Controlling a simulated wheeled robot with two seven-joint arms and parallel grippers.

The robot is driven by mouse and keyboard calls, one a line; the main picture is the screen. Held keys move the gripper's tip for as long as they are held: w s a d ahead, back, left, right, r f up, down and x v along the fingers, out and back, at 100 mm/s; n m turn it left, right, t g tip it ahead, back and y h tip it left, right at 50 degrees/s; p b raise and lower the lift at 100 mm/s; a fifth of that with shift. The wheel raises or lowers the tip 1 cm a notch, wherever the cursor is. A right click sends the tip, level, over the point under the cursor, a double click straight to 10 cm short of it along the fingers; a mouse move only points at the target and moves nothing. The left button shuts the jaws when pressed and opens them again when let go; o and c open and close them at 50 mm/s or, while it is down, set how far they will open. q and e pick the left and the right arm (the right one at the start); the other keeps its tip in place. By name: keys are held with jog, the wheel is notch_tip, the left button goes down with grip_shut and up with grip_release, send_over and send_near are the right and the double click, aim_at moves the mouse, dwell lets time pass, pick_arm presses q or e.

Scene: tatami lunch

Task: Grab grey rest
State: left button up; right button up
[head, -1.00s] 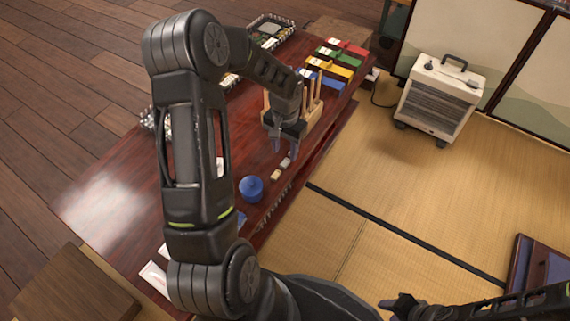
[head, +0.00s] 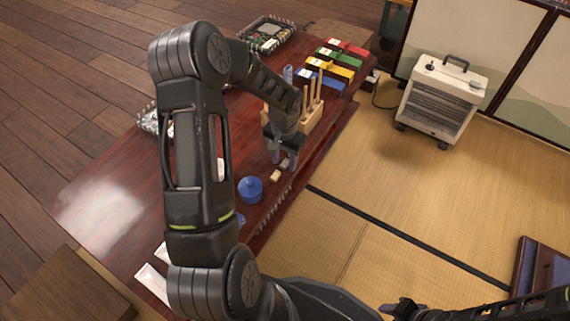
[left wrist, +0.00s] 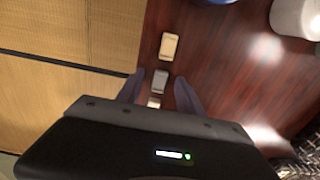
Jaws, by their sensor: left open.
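The grey rest (left wrist: 161,80) is a small block on the dark red table, seen in the left wrist view between my left gripper's fingertips. In the head view the grey rest (head: 285,163) shows beside the fingers. My left gripper (head: 283,158) is open and points down over it; its fingers also show in the left wrist view (left wrist: 159,88). I cannot tell whether they touch the rest. A beige rest (left wrist: 169,45) lies just beyond it, and a pale rest (left wrist: 154,102) is partly hidden by the gripper body. My right gripper (head: 396,306) is low in the head view, away from the table.
A blue lidded pot (head: 250,189) stands near the rests. A wooden stand (head: 309,118) with upright sticks is just behind the gripper. A heater (head: 438,98) stands on the tatami.

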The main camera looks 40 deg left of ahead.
dwell(0.3)
pick_arm(q)
grip_shut()
dwell(0.3)
